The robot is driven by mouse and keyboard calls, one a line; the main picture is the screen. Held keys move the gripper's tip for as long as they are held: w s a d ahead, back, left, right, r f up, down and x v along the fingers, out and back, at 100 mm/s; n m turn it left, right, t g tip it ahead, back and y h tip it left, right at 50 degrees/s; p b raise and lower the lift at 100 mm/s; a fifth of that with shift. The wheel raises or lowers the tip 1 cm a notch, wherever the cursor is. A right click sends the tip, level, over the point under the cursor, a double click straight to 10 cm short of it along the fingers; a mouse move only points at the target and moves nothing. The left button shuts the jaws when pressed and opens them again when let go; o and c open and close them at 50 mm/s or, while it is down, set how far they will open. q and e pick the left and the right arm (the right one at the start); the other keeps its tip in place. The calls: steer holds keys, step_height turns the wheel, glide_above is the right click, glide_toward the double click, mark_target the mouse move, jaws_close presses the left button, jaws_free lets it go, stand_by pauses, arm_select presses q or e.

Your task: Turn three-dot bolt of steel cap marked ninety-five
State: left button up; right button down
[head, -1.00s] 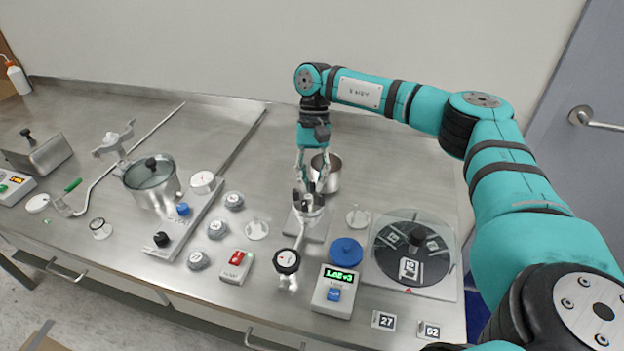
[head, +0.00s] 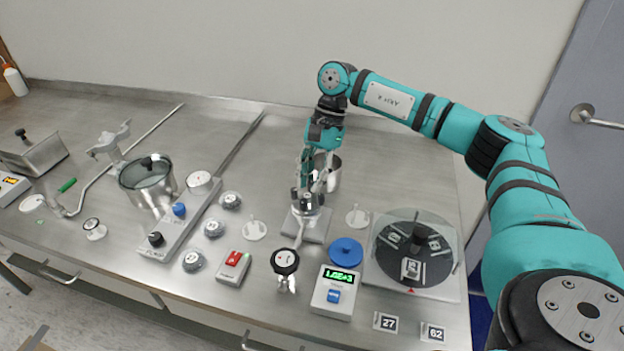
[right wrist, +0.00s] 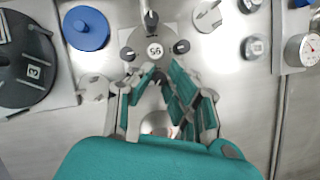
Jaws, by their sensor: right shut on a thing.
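The steel cap marked ninety-five (right wrist: 154,51) stands on a small metal base plate (head: 304,225); its label shows upside down in the right wrist view. Dark bolts stick out around its rim: one at the top (right wrist: 151,18), one at the left (right wrist: 127,54), one at the right (right wrist: 181,46). My right gripper (right wrist: 160,80) is at the cap's near edge in that view, shut on a bolt there that its fingers mostly hide. I cannot read dots on any bolt. In the head view the gripper (head: 315,184) reaches down onto the cap from behind. My left gripper is not in view.
A steel cup (head: 330,172) stands close behind my gripper. A dark rotary dial (head: 430,265) lies to the right.

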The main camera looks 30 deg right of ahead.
steer(key=shift+r, duration=0.1)
stand_by(0.4)
steer(key=c, duration=1.6)
jaws_free()
steer(key=v, duration=1.2)
steer(key=shift+s, duration=0.1)
